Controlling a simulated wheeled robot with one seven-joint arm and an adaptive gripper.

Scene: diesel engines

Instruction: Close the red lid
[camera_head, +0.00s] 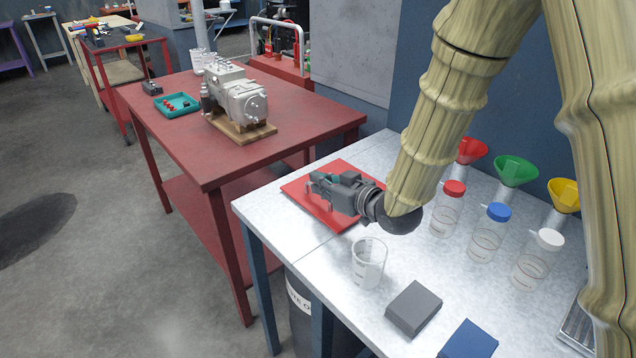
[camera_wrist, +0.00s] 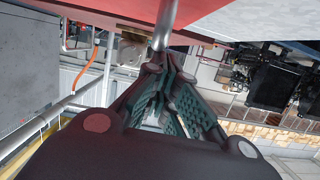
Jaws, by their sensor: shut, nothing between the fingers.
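A flat red square panel (camera_head: 334,215), which looks like the red lid, is at the far left end of the metal bench. Its hinge and any opening under it are hidden, and I cannot tell if it is fully down. My gripper (camera_head: 317,183) is just over this panel, pointing left, and covers its middle. In the wrist view my gripper (camera_wrist: 165,72) has its fingers together and empty. A red surface (camera_wrist: 115,8) fills the top there, and a metal rod (camera_wrist: 167,22) runs from it towards the fingertips; I cannot tell if they touch.
A clear beaker (camera_head: 369,265) stands close in front of my arm. A grey box (camera_head: 413,308) lies nearer. A red table (camera_head: 210,150) holds an engine.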

